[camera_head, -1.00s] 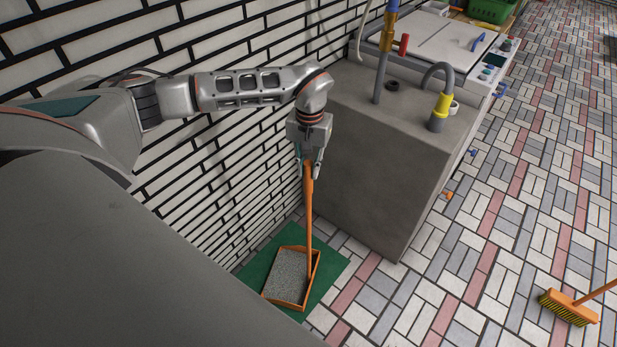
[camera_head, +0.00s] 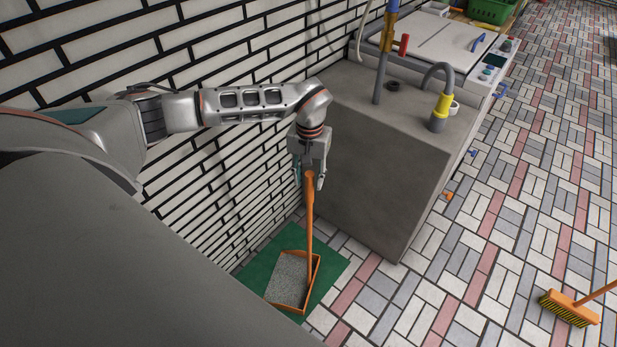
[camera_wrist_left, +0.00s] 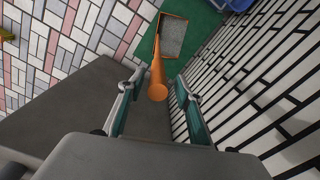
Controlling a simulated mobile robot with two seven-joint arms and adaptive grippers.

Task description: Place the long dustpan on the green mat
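The long dustpan has an orange rim, a grey speckled pan (camera_head: 290,279) and a long orange handle (camera_head: 309,225) that stands upright. Its pan sits on the green mat (camera_head: 329,262) beside the brick wall, with mat showing around it. My left gripper (camera_head: 309,181) is at the top of the handle, pointing down, with its fingers spread. In the left wrist view the handle's end (camera_wrist_left: 157,92) lies between the open fingers (camera_wrist_left: 158,95), with a gap on both sides. My right gripper is not in view.
A grey concrete block (camera_head: 375,165) with pipes stands right of the mat, close to the handle. The white brick wall (camera_head: 215,190) is on the left. An orange broom (camera_head: 570,306) is on the tiled floor at the lower right. The floor between is clear.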

